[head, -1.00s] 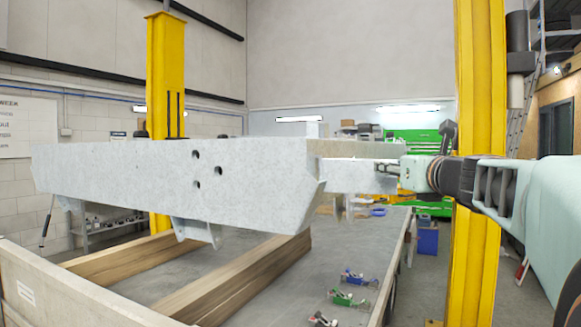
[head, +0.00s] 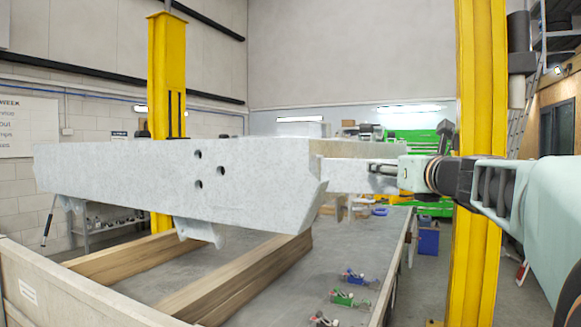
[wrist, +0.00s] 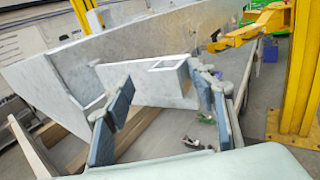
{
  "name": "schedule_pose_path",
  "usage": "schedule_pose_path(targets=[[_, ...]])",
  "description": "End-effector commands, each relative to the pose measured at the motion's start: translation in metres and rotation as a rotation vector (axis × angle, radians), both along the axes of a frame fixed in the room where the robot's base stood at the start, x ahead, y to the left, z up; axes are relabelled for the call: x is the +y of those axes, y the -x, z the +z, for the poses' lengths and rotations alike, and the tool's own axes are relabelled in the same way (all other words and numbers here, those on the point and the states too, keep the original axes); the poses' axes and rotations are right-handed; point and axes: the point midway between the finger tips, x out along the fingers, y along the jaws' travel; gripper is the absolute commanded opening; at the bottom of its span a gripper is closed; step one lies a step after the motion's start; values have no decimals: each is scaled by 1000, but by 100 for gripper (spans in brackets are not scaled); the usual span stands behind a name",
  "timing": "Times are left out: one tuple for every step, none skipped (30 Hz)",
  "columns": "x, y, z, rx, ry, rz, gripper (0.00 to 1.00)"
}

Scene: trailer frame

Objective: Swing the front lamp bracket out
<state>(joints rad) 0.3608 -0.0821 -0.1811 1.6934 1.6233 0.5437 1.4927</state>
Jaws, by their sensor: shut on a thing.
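The trailer frame (head: 120,175) is a long, pale grey beam with several dark holes in its near face, running across the head view. The front lamp bracket (head: 343,174) is a pale plate sticking out from the frame's right end. My gripper (head: 379,174) is at the bracket's outer end and shut on it. In the wrist view the bracket (wrist: 145,85) lies between the two blue-grey finger pads of my gripper (wrist: 163,100), with a box-like cutout near its right end. The exact contact at the fingertips is partly hidden.
Timber beams (head: 240,280) lie below the frame on a grey deck. Yellow posts stand behind the frame (head: 167,90) and close behind my arm at the right (head: 478,120). Small coloured clamps (head: 350,299) lie on the deck. A blue bin (head: 428,241) stands beyond.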

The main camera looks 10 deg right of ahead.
Motion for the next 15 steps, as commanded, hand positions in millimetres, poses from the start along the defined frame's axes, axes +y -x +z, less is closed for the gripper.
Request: schedule_pose_path(targets=[[8,-2,1,-2,1,17,45],[8,-2,1,-2,1,17,45],[8,-2,2,-2,2,16,45],[8,-2,2,-2,2,16,45],[8,-2,3,-3,2,17,45],[8,-2,6,-3,2,17,45],[8,-2,8,-3,3,17,45],[8,-2,11,-5,4,17,45],[7,-2,16,-5,4,17,45],[7,-1,20,-6,4,17,45],[7,-1,25,-7,6,17,45],[7,-1,31,-7,6,16,45],[7,-1,37,-9,5,16,45],[7,-1,42,-8,5,16,45],[6,0,49,-8,6,14,45]])
